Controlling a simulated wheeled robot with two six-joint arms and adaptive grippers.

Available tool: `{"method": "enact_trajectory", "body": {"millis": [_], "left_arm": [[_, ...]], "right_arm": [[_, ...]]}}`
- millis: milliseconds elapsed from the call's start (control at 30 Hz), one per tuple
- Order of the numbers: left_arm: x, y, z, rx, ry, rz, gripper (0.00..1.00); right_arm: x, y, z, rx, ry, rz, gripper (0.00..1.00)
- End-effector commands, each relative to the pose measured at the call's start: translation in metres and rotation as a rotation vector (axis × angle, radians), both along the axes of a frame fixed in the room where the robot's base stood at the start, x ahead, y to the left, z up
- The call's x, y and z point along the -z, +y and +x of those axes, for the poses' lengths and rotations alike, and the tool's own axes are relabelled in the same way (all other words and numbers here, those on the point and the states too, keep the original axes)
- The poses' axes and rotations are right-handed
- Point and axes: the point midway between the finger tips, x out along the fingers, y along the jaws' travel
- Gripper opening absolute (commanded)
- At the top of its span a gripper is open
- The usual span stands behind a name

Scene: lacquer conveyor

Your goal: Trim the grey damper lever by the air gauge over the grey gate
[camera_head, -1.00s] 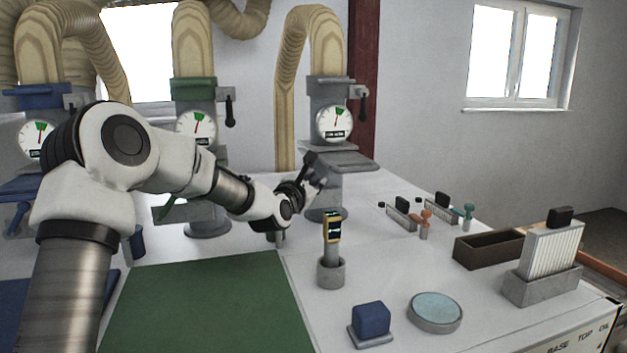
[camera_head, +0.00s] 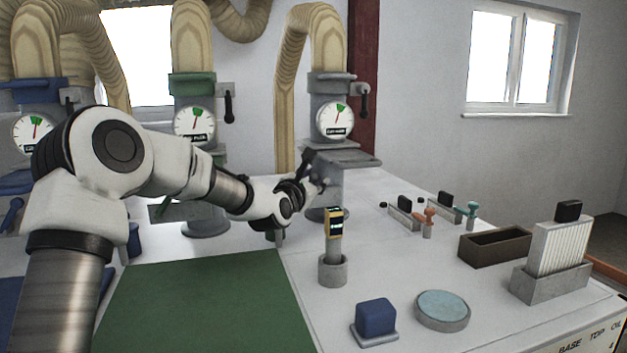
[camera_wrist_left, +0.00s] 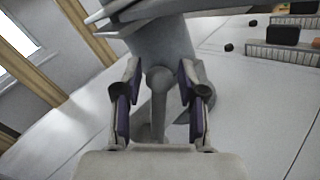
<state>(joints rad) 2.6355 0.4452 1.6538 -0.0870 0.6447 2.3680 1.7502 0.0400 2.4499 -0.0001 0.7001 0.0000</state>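The grey gate (camera_head: 330,92) stands at the back right of the table under a tan hose, with a round white air gauge (camera_head: 335,119) on its front. The gauge has a green band near the top and a thin needle; its small text is unreadable. My left gripper (camera_head: 318,178) is in front of the gate's lower post. In the left wrist view, the grey damper lever (camera_wrist_left: 158,80), with a rounded knob, lies between the fingers of my left gripper (camera_wrist_left: 158,100). The fingers are spread, with gaps visible on both sides. The lever is hidden in the head view. My right gripper is out of view.
A yellow handheld meter (camera_head: 335,222) stands in a grey holder right of the green mat (camera_head: 205,305). A blue block (camera_head: 375,317), round dish (camera_head: 442,311), brown tray (camera_head: 495,246) and ribbed filter (camera_head: 560,247) stand on the right. The green gate (camera_head: 193,88) is left.

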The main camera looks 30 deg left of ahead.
Motion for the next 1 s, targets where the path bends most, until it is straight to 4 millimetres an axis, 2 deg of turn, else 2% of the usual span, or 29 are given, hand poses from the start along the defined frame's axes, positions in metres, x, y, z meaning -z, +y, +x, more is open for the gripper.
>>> {"method": "enact_trajectory", "body": {"millis": [133, 233, 500, 633, 767, 1000], "left_arm": [[0.000, 0.000, -0.002, 0.000, 0.000, 0.000, 0.40], [0.000, -0.002, -0.013, 0.001, 0.001, -0.002, 0.40], [0.003, -0.014, -0.078, 0.002, 0.001, -0.006, 0.40], [0.004, -0.018, -0.103, 0.001, 0.000, -0.005, 0.40], [0.005, -0.020, -0.114, 0.000, 0.002, -0.002, 0.40], [0.005, -0.020, -0.115, 0.000, 0.002, 0.000, 0.40]], "right_arm": [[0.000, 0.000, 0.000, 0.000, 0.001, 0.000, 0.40], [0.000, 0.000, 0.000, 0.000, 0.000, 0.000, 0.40], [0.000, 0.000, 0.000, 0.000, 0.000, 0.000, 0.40], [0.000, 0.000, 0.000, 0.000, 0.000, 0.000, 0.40], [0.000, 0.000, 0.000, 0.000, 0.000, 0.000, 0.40], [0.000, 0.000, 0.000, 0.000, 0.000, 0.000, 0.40]]}}
